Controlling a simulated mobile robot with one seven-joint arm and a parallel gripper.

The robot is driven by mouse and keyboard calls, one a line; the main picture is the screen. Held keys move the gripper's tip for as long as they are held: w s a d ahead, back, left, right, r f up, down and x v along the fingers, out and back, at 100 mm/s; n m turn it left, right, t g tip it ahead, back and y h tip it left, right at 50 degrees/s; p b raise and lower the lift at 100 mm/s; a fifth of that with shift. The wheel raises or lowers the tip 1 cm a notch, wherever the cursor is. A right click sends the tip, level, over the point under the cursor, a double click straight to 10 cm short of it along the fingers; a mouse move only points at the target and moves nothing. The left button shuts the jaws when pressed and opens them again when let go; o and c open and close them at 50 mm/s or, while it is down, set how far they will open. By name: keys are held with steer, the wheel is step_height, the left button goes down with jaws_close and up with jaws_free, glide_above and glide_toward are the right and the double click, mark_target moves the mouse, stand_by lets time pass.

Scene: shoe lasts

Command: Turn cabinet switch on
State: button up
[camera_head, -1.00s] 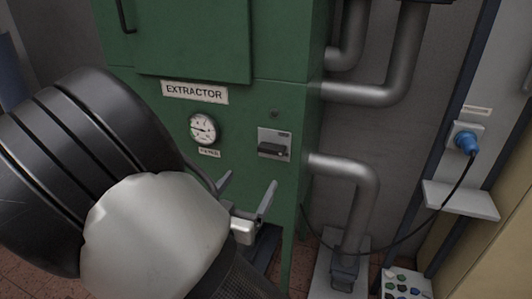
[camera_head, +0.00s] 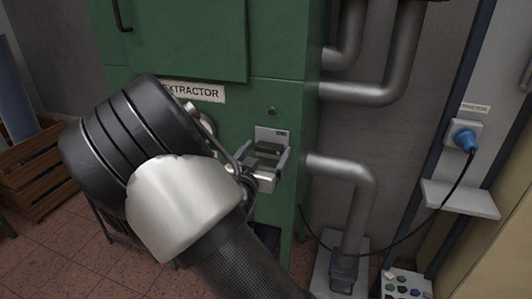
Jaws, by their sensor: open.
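The green extractor cabinet (camera_head: 190,40) stands in the middle of the view. Its switch (camera_head: 268,147) is a dark lever on a pale metal plate, on the right part of the front panel. The lever lies roughly level. My gripper (camera_head: 263,160) is open, with one finger to the left of the lever and one to the right. Whether the fingers touch the switch, I cannot tell. The lower part of the switch plate is hidden behind my gripper.
An EXTRACTOR label (camera_head: 192,92) sits above the mostly hidden gauge (camera_head: 208,124). Grey pipes (camera_head: 365,180) run along the cabinet's right side. A blue plug (camera_head: 464,138) with a hanging cable is at the right. A wooden crate (camera_head: 35,175) stands at the left.

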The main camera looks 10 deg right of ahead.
steer(key=c, duration=1)
steer(key=shift+c, duration=0.2)
steer(key=shift+r+n+p, duration=0.1)
steer(key=shift+n+p, duration=0.2)
steer(key=shift+p, duration=0.05)
steer(key=n+p, duration=0.3)
steer(key=shift+a+r, duration=0.1)
steer(key=n+p, duration=0.3)
steer(key=n, duration=0.2)
steer(key=shift+w, duration=0.1)
steer(key=n+p, duration=0.1)
steer(key=n, duration=0.1)
steer(key=n+p, duration=0.1)
steer(key=n, duration=0.1)
steer(key=shift+a+f+n+p, duration=0.1)
steer(key=shift+f+n+p, duration=0.1)
steer(key=shift+n+p, duration=0.15)
steer(key=shift+f+n+p, duration=0.2)
steer(key=shift+n+p, duration=0.6)
steer(key=shift+n, duration=1.45)
